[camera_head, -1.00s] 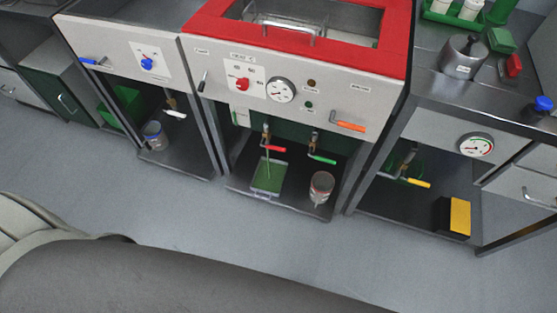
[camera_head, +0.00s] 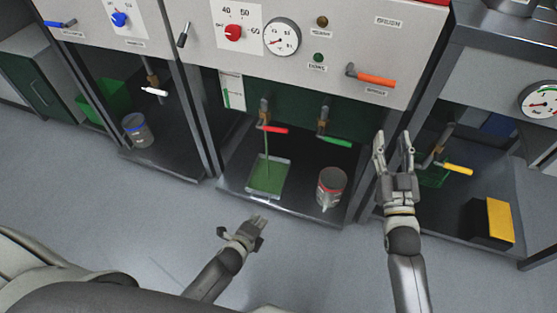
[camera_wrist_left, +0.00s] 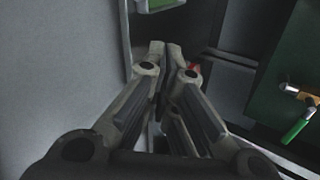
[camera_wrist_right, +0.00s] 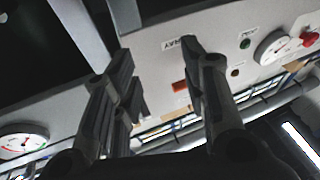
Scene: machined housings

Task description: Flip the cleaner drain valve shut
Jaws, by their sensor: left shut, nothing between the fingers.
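Under the red-topped machine hang two drain valves with no readable label. The red-handled valve (camera_head: 273,128) has a thin green stream (camera_head: 266,150) below it, reaching a tray of green liquid (camera_head: 287,176). The green-handled valve (camera_head: 334,141) hangs to its right; it also shows at the right of the left wrist view (camera_wrist_left: 298,130). My left gripper (camera_head: 262,219) is shut and empty, low in front of the tray. In the left wrist view its fingertips (camera_wrist_left: 164,46) meet. My right gripper (camera_head: 393,138) is open and empty, right of the green handle and below the orange one.
A can (camera_head: 332,186) stands right of the tray. The front panel carries an orange handle (camera_head: 375,79), red knob (camera_head: 233,33) and gauge (camera_head: 282,37). A yellow-handled valve (camera_head: 458,169) and black-and-yellow box (camera_head: 499,222) are in the right bay. The floor in front is clear.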

